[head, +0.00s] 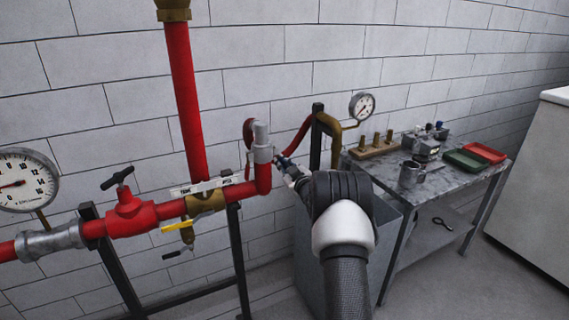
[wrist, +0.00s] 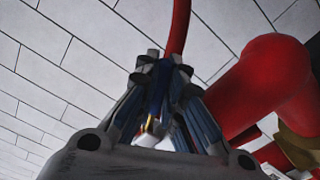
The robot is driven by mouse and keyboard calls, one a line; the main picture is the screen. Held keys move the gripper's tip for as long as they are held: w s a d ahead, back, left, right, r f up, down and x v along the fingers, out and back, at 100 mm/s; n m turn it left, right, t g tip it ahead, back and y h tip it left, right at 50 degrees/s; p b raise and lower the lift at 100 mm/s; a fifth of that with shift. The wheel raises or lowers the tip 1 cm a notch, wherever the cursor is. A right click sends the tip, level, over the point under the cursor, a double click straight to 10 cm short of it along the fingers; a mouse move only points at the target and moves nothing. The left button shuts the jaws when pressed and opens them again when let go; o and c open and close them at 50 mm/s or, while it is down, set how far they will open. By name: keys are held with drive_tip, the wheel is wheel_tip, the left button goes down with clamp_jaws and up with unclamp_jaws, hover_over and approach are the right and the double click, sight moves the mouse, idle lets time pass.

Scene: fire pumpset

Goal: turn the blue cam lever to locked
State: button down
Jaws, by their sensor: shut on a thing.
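The blue cam lever (wrist: 157,88) shows in the wrist view as a narrow blue strip between the fingers. My gripper (wrist: 160,66) is shut on it; the fingers hide most of the lever. In the head view my gripper (head: 283,163) is small and reaches to the right side of the grey coupling (head: 262,143) at the end of the red pipe. My own arm covers the area just below and right of it. The lever's exact angle is hard to tell.
A red pipe with a red valve (head: 130,212) and a yellow lever (head: 176,225) runs to the left. A pressure gauge (head: 362,106) stands behind. The bench (head: 440,190) at right holds a mug (head: 409,175), a green tray (head: 464,161) and a red tray (head: 484,151).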

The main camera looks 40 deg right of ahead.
drive_tip(key=shift+a, duration=0.1)
idle(0.5)
drive_tip(key=c, duration=1.7)
unclamp_jaws()
drive_tip(key=v, duration=1.2)
